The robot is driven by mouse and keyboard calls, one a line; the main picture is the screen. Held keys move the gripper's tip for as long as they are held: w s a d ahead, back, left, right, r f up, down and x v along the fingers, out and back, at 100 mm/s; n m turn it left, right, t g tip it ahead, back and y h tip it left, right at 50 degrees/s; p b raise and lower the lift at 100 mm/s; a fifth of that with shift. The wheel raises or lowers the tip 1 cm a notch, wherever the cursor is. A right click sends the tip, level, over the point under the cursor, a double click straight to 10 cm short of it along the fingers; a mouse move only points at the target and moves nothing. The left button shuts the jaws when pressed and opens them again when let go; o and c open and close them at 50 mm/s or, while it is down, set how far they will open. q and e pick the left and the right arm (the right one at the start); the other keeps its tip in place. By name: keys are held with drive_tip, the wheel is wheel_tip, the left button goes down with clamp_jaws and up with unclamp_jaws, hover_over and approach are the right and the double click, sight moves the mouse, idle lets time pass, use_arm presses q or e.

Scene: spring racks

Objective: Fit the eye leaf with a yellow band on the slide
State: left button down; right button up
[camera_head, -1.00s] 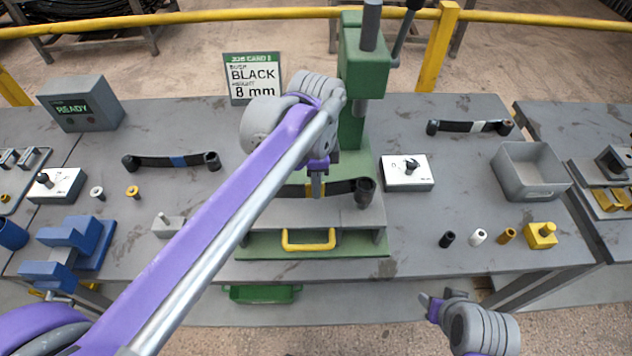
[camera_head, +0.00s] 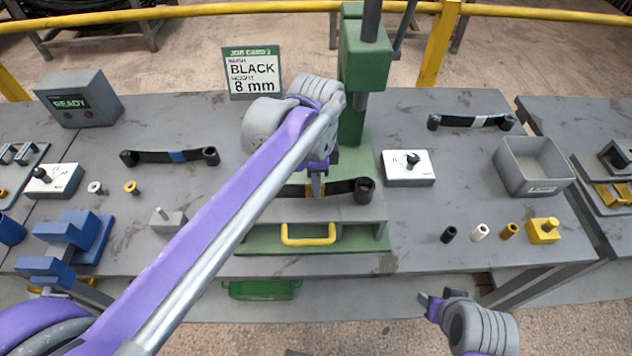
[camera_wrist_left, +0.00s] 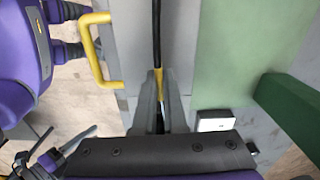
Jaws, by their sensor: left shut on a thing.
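The black eye leaf with a yellow band (camera_head: 342,186) lies across the grey slide (camera_head: 355,222) at the foot of the green press. Its right eye (camera_head: 364,189) shows; its left part is hidden behind my arm. My left gripper (camera_head: 316,190) points down and is shut on the leaf at its yellow band. In the left wrist view the fingers (camera_wrist_left: 159,98) close around the band, and the leaf (camera_wrist_left: 157,35) runs away from them. I cannot tell if the leaf is fully seated. My right gripper (camera_head: 430,304) is open and empty in front of the table.
The slide has a yellow handle (camera_head: 308,235). The green press (camera_head: 362,60) rises behind. A blue-banded leaf (camera_head: 175,157) lies left, a white-banded leaf (camera_head: 470,122) back right. Small bushes and a grey bin (camera_head: 540,183) are at right. A card (camera_head: 252,75) reads black, 8 mm.

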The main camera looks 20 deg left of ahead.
use_arm(q)
drive_tip(key=shift+c, duration=2.1)
unclamp_jaws()
drive_tip(key=shift+r+p, duration=2.1)
drive_tip(key=shift+r, duration=1.45)
drive_tip(key=shift+f, duration=0.1)
use_arm(e)
drive_tip(key=shift+t, duration=0.3)
drive_tip(key=r, duration=0.2)
drive_tip(key=w+r, duration=0.2)
drive_tip(key=r, duration=0.1)
drive_tip(key=shift+r, duration=0.3)
drive_tip(key=shift+s, duration=0.1)
